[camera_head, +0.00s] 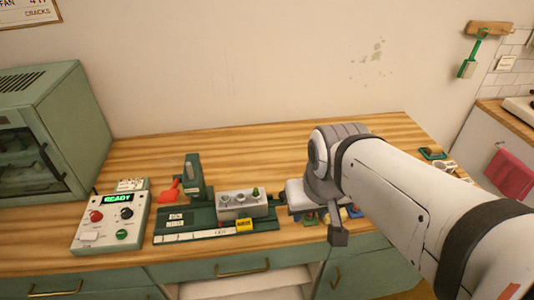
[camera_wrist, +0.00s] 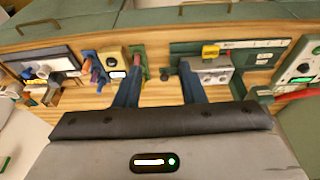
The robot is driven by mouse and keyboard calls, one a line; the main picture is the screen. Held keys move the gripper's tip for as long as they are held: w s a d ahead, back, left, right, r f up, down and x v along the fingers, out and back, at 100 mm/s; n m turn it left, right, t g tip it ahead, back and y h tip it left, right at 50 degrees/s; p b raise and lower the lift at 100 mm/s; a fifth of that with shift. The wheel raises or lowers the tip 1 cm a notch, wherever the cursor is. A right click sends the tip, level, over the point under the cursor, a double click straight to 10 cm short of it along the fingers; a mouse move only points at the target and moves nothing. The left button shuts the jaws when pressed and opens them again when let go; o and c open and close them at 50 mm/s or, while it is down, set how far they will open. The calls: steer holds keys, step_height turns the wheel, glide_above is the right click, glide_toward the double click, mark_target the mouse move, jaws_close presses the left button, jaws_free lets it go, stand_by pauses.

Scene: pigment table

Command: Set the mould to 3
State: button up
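The mould, a grey block with round holes in its top (camera_head: 243,205), sits on the green press base (camera_head: 190,236), right of the press column (camera_head: 194,178) with its red handle (camera_head: 170,191). A pale strip with marks runs along the base's front edge, with a yellow tag (camera_head: 244,225) at the mould; its figures are too small to read. The mould also shows in the wrist view (camera_wrist: 208,74). My gripper (camera_wrist: 160,74) is open and empty, its two dark fingers apart over the wooden table. The mould lies beside the right-hand finger in that view.
A control box (camera_head: 111,222) reading READY stands left of the press, and a green oven-like cabinet (camera_head: 60,130) behind it. In the wrist view, several small coloured items (camera_wrist: 112,65) and a dark tray (camera_wrist: 45,62) lie to the left. The table's back middle is clear.

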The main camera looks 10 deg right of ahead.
steer(key=shift+o, duration=0.4)
steer(key=shift+o, duration=0.7)
steer(key=shift+w, duration=0.25)
steer(key=w+f+n+g, duration=0.1)
steer(key=w+f+n, duration=0.2)
steer(key=w, duration=0.4)
steer(key=w+f+n+g+b, duration=0.1)
steer(key=w+f+n, duration=0.1)
steer(key=w, duration=0.5)
steer(key=w+f+n+g, duration=0.1)
steer(key=w+f+n, duration=0.2)
steer(key=w+f, duration=0.2)
steer(key=shift+w+d+n+b, duration=0.1)
steer(key=shift+w+n+b, duration=0.2)
steer(key=shift+w, duration=0.75)
steer(key=shift+w+f, duration=0.2)
steer(key=shift+f, duration=0.45)
step_height(320, 180, down, 7)
steer(key=shift+f+p, duration=0.1)
steer(key=shift+p, duration=0.3)
jaws_close()
